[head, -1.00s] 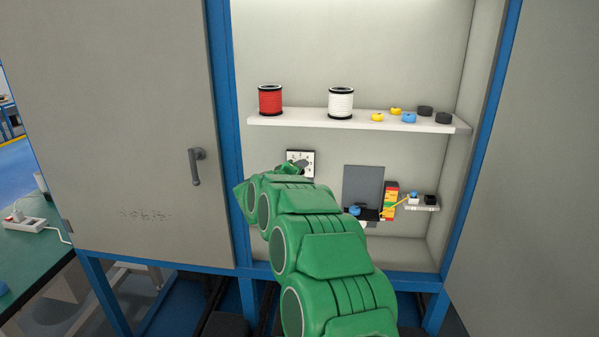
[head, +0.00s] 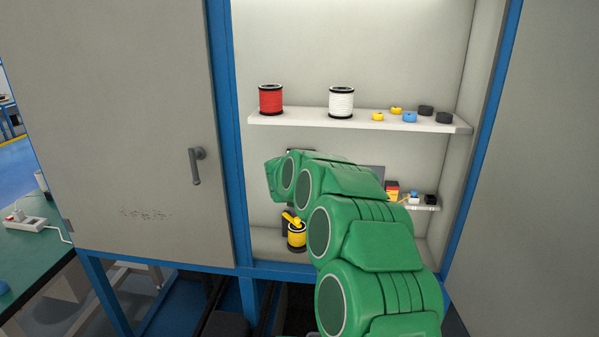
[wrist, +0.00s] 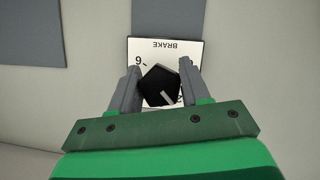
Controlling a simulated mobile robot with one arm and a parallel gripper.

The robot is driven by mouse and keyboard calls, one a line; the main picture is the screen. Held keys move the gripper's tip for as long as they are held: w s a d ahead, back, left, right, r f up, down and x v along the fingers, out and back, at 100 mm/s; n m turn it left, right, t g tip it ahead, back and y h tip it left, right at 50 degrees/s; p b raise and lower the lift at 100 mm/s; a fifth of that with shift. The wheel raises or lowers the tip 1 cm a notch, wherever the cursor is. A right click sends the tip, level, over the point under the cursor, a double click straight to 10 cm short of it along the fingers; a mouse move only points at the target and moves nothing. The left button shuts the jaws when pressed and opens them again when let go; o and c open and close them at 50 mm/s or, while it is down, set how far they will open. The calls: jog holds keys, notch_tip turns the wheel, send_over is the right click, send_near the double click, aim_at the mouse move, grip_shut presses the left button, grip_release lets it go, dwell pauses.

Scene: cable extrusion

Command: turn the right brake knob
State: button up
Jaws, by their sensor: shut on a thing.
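In the wrist view, a black faceted brake knob (wrist: 159,88) with a pale pointer line sits on a white dial plate (wrist: 190,52). The plate's BRAKE lettering appears upside down. My gripper (wrist: 159,85) is shut on the knob, with one grey finger on each side. The pointer line slants toward the lower right of the picture. Part of the dial scale is hidden by the knob and fingers. In the head view, my green arm hides the gripper, the knob and nearly all of the plate.
A shelf (head: 275,122) above my arm holds a red spool (head: 271,100), a white spool (head: 341,102) and several small round parts. A yellow spool (head: 297,236) stands below. The cabinet door (head: 120,130) is at left. A small side shelf (head: 424,207) is at right.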

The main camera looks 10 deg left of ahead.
jog(key=m+y, duration=0.2)
jog(key=m, duration=0.1)
jog(key=shift+m+y, duration=0.3)
jog(key=shift+y, duration=0.1)
jog(key=shift+s+a+m+y, duration=0.1)
jog(key=shift+a+m+y, duration=0.1)
jog(key=shift+m+y, duration=0.55)
jog(key=shift+m+t+y, duration=0.3)
jog(key=shift+m+y, duration=0.55)
jog(key=shift+m, duration=0.9)
jog(key=shift+d+m+t+y, duration=0.2)
jog(key=shift+m+t+y, duration=0.35)
jog(key=shift+m, duration=1.15)
jog(key=o, duration=1)
jog(key=shift+o, duration=0.2)
